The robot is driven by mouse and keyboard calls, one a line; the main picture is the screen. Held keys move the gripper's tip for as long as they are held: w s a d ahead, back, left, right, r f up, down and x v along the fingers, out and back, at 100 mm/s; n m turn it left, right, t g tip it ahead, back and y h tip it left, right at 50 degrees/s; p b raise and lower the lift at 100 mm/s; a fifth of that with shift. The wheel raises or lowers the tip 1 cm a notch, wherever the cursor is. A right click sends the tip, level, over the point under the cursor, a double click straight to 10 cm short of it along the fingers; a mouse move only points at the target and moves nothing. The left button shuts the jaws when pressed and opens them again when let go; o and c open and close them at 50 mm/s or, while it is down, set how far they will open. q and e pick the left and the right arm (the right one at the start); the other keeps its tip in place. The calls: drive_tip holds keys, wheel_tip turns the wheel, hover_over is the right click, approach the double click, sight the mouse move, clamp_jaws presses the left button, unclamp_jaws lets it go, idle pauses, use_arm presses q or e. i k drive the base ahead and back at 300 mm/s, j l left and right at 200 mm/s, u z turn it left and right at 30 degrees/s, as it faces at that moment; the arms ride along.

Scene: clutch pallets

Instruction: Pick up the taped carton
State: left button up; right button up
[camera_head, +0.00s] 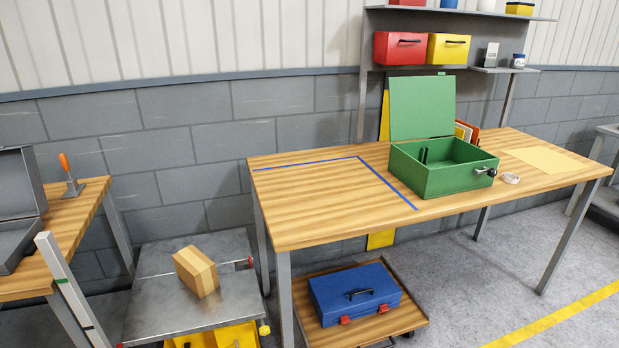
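The taped carton (188,277), a small brown box with a paler tape strip, sits on the grey metal top of a low cart (150,318) at the lower left. It is set at an angle, near the middle of the cart top, and nothing touches it from above. Neither of my grippers shows in the head view.
A wooden workbench (310,215) with an open green box (440,180) stands right of the cart. Below it, a blue toolbox (350,295) rests on a low wooden dolly (398,322). Another wooden table (75,225) stands at the left. Wall behind.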

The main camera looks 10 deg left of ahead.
sight(199, 273)
drive_tip(key=u, duration=1.2)
